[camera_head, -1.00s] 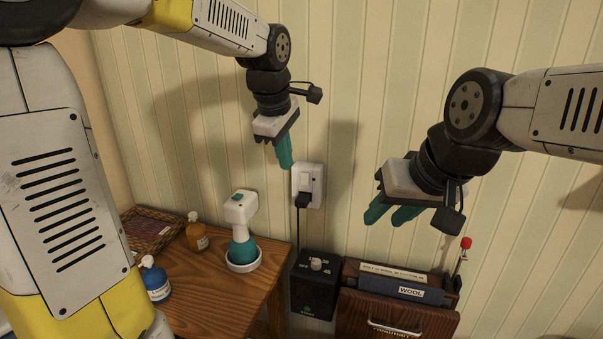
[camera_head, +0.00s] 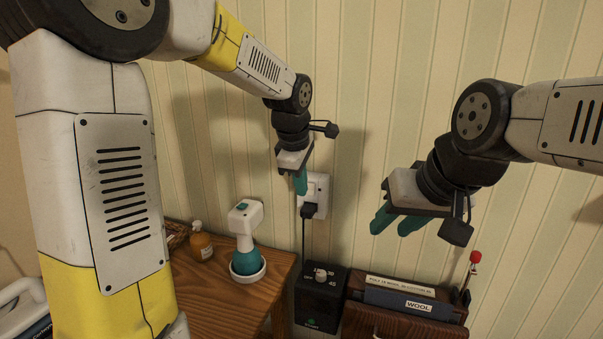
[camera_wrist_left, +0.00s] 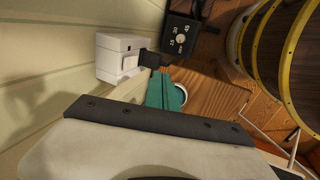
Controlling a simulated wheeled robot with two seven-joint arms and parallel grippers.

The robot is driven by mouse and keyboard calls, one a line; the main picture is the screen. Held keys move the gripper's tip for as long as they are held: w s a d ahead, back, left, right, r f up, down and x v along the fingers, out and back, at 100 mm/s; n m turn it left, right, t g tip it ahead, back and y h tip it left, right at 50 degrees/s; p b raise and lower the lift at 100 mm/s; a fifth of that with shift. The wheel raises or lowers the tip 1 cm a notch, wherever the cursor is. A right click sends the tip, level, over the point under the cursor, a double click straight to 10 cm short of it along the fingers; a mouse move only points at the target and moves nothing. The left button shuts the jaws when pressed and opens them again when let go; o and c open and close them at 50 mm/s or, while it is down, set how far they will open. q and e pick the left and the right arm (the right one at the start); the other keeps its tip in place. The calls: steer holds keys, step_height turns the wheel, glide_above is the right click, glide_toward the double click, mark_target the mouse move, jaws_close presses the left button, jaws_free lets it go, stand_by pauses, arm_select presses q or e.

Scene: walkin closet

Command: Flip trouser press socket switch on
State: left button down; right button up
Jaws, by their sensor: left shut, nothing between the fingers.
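The white wall socket (camera_head: 317,193) has a black plug (camera_head: 309,210) in its lower part, with a cord running down. The socket also shows in the left wrist view (camera_wrist_left: 117,56), with the black plug (camera_wrist_left: 150,60) beside it. My left gripper (camera_head: 300,184) is shut and empty, its teal fingers just left of and overlapping the socket's upper left in the head view; contact cannot be told. Its fingers show in the left wrist view (camera_wrist_left: 163,90). The switch itself is too small to make out. My right gripper (camera_head: 396,222) is open and empty, right of the socket.
Below the socket is a black timer box (camera_head: 320,296) with a dial. Right of it stands the brown wooden trouser press (camera_head: 400,322) with a "WOOL" label. A wooden table (camera_head: 215,292) at left holds a white-and-teal device (camera_head: 245,240) and an amber bottle (camera_head: 201,243).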

mark_target(310, 189)
arm_select(q)
steer(key=w+f, duration=0.2)
steer(key=w+d+f, duration=0.1)
steer(key=shift+w+f, duration=0.35)
steer(key=shift+f, duration=0.05)
steer(key=shift+w+d, duration=0.25)
steer(key=shift+w, duration=0.35)
steer(key=shift+w+d+f, duration=0.1)
steer(key=shift+w+f, duration=0.05)
steer(key=shift+w, duration=0.1)
